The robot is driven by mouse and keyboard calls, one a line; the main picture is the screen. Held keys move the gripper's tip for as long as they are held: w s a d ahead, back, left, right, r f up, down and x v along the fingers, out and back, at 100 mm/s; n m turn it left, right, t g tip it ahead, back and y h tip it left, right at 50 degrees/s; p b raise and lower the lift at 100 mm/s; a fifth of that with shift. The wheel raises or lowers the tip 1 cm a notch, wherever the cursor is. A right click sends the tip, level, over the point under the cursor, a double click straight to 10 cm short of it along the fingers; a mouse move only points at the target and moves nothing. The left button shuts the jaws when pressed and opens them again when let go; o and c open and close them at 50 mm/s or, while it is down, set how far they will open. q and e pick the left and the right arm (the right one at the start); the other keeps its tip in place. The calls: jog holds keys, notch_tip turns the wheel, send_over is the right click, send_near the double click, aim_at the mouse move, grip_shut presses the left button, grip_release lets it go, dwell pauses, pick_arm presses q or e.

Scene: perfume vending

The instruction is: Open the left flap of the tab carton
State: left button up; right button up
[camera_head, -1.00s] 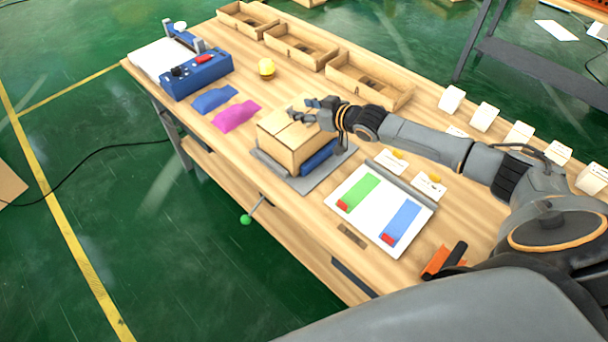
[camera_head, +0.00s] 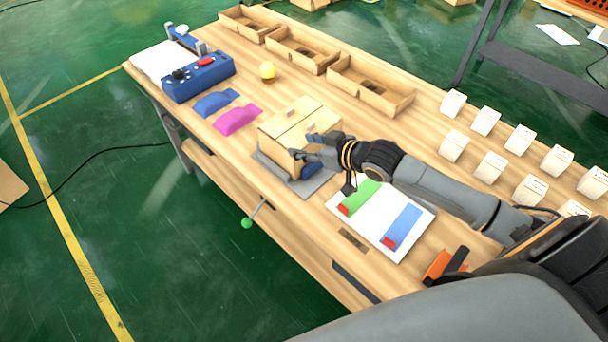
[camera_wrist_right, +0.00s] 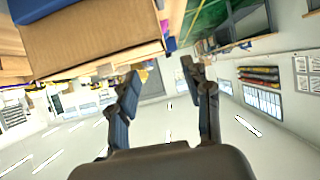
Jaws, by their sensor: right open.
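The tab carton (camera_head: 277,150) is a tan box on a grey plate on the wooden table, with small tabs on its top. Its top flaps look closed in the head view, though my gripper covers part of its right side. My right gripper (camera_head: 304,156) is at the carton's near right side, below its top edge. In the right wrist view the gripper (camera_wrist_right: 163,84) is open with nothing between its fingers. The carton (camera_wrist_right: 90,35) fills the upper left there, beside the fingers; I cannot tell whether they touch. My left gripper is out of view.
A white board (camera_head: 386,232) with green and blue strips is to the right. Pink (camera_head: 237,120) and blue (camera_head: 215,102) packets lie to the left. Open wooden trays (camera_head: 370,88) and several white boxes (camera_head: 486,121) stand behind.

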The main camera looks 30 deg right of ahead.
jog(key=s+a+f+g+h+p, duration=0.1)
jog(key=s+a+f, duration=0.1)
jog(key=s, duration=0.4)
jog(key=shift+s+a+f+g, duration=0.3)
jog(key=shift+s+a+f, duration=0.05)
jog(key=shift+a, duration=0.5)
